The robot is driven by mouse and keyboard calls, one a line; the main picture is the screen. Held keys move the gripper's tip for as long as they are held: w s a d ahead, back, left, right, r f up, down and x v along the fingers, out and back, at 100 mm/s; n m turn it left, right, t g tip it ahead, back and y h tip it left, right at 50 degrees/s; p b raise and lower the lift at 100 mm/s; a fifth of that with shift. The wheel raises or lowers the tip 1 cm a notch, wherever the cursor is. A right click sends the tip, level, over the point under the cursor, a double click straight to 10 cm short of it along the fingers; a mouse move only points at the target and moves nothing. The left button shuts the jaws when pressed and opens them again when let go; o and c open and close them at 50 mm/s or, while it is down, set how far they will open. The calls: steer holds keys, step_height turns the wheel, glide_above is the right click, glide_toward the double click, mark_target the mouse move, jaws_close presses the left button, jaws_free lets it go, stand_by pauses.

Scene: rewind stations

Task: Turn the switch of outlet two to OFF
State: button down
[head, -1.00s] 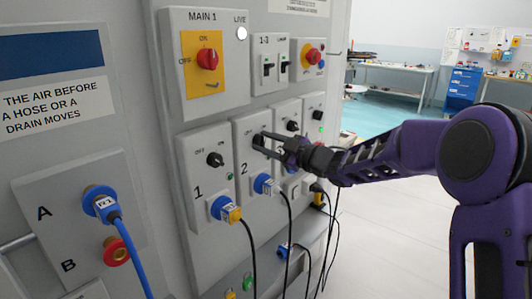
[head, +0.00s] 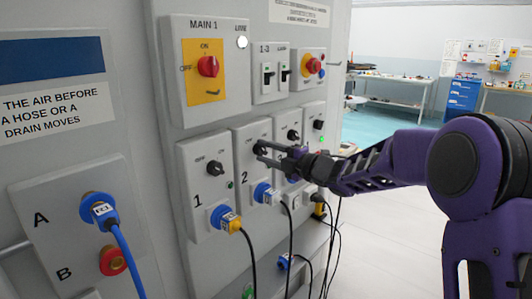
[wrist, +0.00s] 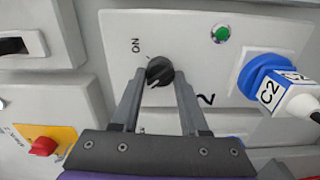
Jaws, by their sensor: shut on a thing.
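Outlet two's panel (head: 244,200) is a light grey plate marked 2 on the grey cabinet. Its black rotary switch (wrist: 160,70) shows between my fingertips in the wrist view, near the ON label. My gripper (head: 260,152) reaches in from the right and is shut on this switch; it also shows in the wrist view (wrist: 159,78). A pale mark on the knob's face points toward the lower left in the wrist view. The OFF label is not visible there.
Outlet one (head: 205,190) is to the left, with its own switch (head: 215,168). Further outlets (head: 293,135) lie to the right, partly behind my gripper. The MAIN 1 switch (head: 207,66) is above. Black cables (head: 291,240) hang below. Open floor lies to the right.

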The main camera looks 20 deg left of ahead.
steer(key=shift+n, duration=0.5)
steer(key=shift+c, duration=2.1)
jaws_free()
steer(key=v, duration=1.7)
steer(key=shift+d, duration=0.2)
steer(key=shift+s, duration=0.1)
